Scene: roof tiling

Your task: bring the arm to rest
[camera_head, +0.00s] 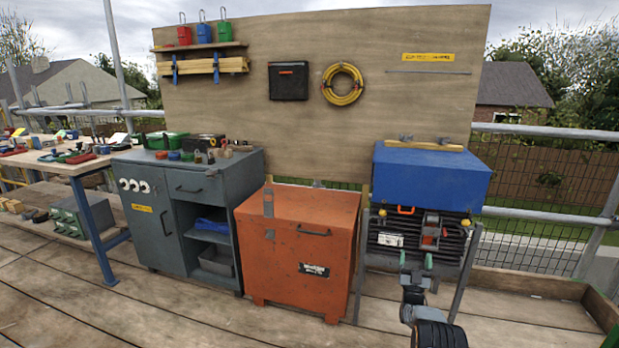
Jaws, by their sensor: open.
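My gripper (416,261) is at the lower right, in front of the dark slatted unit (388,238) under the blue cover. Its two green-tipped fingers are apart, with nothing seen between them. My arm comes up from the bottom edge and reaches forward. I cannot tell whether the fingertips touch the slatted unit behind them.
An orange chest (290,245) stands left of my gripper, and a grey cabinet (160,235) stands further left. A workbench (75,168) with tools is at the far left. Guard rails (550,131) run behind on the right. The plank floor (200,320) in front is clear.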

